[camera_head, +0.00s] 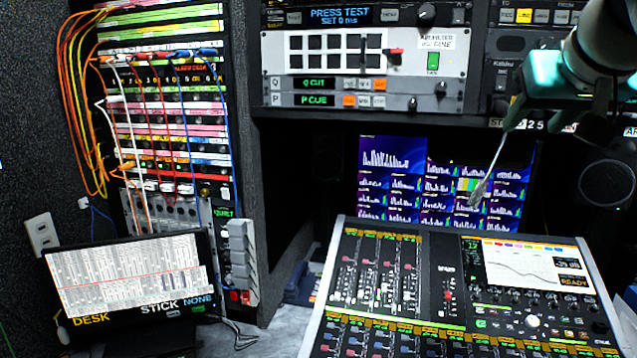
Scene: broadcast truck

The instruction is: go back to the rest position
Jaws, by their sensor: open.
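My gripper (560,118) is at the upper right, in front of the rack and above the mixing desk (436,290). It is teal and dark, with its fingers spread apart and pointing down. A thin pale rod with a frayed grey end (478,194) slants down from beside its left finger, in front of the blue meter screen (393,156). I cannot tell whether the rod touches the finger or hangs apart from it. No thing shows clamped between the fingers.
A patch bay (165,129) with coloured cables stands at the left. A small monitor (130,277) sits below it. The button panel (365,52) is left of my gripper, and a round speaker (606,184) is below it at right. Some bare grey surface (275,335) shows between monitor and desk.

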